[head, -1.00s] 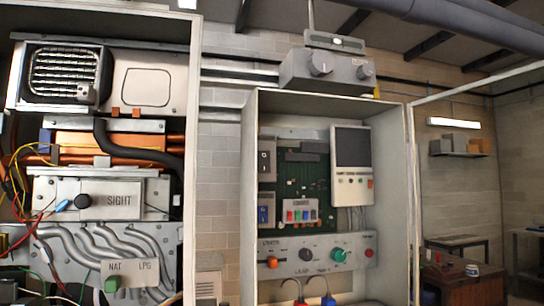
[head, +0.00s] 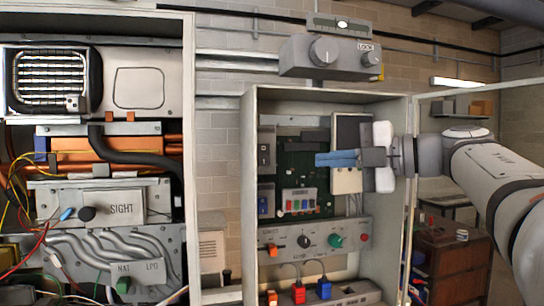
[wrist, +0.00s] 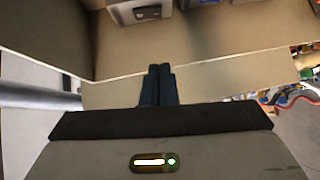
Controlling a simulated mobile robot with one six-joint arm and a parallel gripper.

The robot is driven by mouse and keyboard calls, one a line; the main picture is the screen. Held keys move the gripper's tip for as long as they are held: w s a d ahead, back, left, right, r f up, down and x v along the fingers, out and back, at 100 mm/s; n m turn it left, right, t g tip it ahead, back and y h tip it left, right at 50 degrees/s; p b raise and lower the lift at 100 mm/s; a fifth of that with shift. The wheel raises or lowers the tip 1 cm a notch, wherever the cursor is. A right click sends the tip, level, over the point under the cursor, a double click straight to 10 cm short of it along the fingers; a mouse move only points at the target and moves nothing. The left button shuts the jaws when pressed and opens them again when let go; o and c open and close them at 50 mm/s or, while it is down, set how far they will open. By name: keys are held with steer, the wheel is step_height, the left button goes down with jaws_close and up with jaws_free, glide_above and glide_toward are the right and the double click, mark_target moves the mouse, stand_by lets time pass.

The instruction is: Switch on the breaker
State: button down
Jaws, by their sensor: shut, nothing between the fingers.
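A grey switch with a dark rocker (head: 266,150), which looks like the breaker, is on the upper left of the panel in the open cabinet (head: 249,200). Its on or off position is too small to tell. My gripper (head: 319,159) is shut and empty. Its blue fingers point left, in front of the circuit board (head: 298,172) and to the right of the grey switch, apart from it in the picture. In the wrist view the closed fingers (wrist: 159,70) point at pale cabinet surfaces.
A control strip with knobs (head: 318,240) and red and blue plugs (head: 299,292) are low in the cabinet. A grey box with knobs (head: 331,56) is above it. An open heater unit (head: 110,205) stands left. The cabinet door (head: 408,230) is open at right.

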mark_target(264, 155)
steer(key=shift+a, duration=0.1)
steer(key=p+x, duration=0.1)
steer(key=x, duration=0.3)
steer(key=w+d+p+x, duration=0.1)
steer(key=p+x, duration=0.1)
steer(key=x, duration=0.2)
steer(key=w+p+x, duration=0.1)
steer(key=x, duration=0.3)
steer(key=shift+w+a+f+p, duration=0.15)
steer(key=shift+w+p, duration=0.15)
steer(key=shift+w, duration=0.1)
